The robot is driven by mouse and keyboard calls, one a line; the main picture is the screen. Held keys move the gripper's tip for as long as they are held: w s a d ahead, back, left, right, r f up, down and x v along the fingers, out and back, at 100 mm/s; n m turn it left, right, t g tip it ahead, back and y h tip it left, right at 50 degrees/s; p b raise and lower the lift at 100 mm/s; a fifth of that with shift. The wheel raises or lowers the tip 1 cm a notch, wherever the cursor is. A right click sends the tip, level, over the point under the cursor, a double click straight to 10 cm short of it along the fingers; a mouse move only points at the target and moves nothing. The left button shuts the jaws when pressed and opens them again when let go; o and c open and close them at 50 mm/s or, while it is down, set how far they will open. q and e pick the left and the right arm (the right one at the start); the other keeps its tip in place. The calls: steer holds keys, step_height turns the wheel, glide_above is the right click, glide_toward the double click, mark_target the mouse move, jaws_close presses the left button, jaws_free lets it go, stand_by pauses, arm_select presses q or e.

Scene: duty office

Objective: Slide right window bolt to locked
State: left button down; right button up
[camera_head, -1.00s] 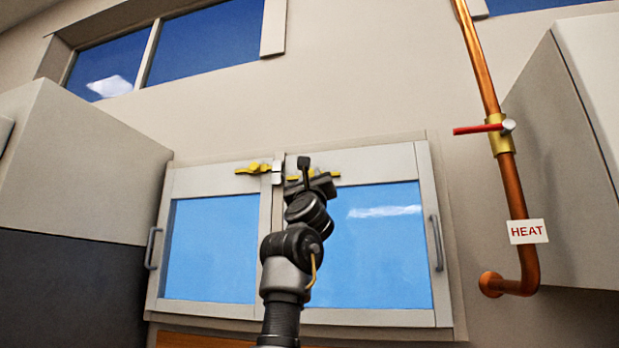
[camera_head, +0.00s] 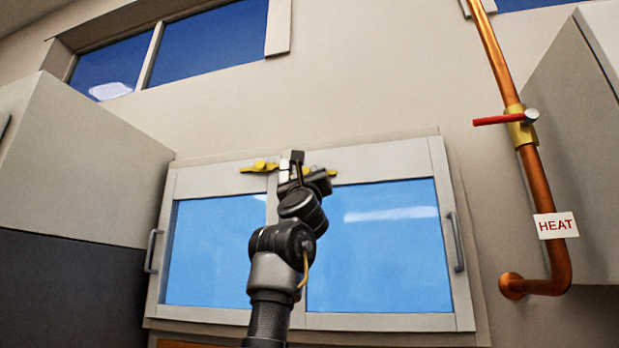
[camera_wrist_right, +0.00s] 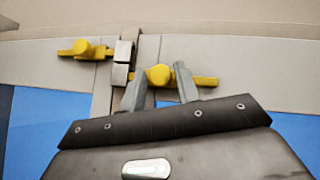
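The right window bolt is a yellow bar with a round knob, at the top of the right window pane. It shows in the wrist view (camera_wrist_right: 205,81) and, partly behind my gripper, in the head view (camera_head: 332,172). Its left end lies close to the lower metal keeper (camera_wrist_right: 120,74) at the middle of the window; I cannot tell whether it has entered it. My right gripper (camera_wrist_right: 160,73) has its two fingers apart, one on each side of the knob. In the head view my right gripper (camera_head: 297,164) covers most of the bolt. My left gripper is not in view.
A second yellow bolt (camera_wrist_right: 83,48) sits on the left pane, left of the upper keeper (camera_wrist_right: 123,50). A copper pipe (camera_head: 537,185) with a red valve handle (camera_head: 498,121) and HEAT sign (camera_head: 556,225) runs at right. Cabinets (camera_head: 85,150) flank the window.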

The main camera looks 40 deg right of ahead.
steer(key=shift+o, duration=1.2)
steer(key=shift+w+a, duration=0.3)
steer(key=shift+a, duration=0.05)
arm_select(q)
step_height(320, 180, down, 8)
steer(key=b, duration=0.8)
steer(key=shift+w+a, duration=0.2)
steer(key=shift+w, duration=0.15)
arm_select(e)
steer(key=v, duration=1)
steer(key=shift+s+f, duration=0.35)
steer(key=shift+s, duration=0.05)
steer(key=shift+d, duration=0.15)
